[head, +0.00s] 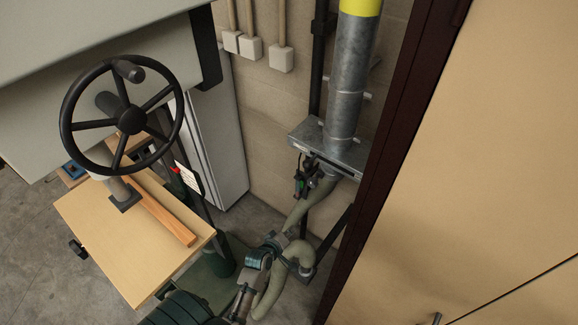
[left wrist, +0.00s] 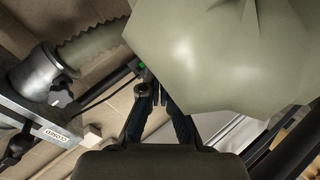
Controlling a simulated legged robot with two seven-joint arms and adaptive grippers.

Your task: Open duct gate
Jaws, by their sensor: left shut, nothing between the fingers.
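The duct gate (head: 352,157) is a flat grey metal plate below a galvanised pipe (head: 350,75) by the wall. My left gripper (head: 279,240) is below the gate, beside the hose, apart from the gate. Its dark fingers (left wrist: 158,100) are shut and empty. A small dark device with a green light (head: 300,184) hangs under the gate.
A black handwheel (head: 122,115) and a wooden table board (head: 140,240) stand at the left. A white cabinet (head: 215,140) is behind them. A dark post and tan panel (head: 480,150) fill the right. A pale hose bulge (left wrist: 225,50) is close to my left fingers.

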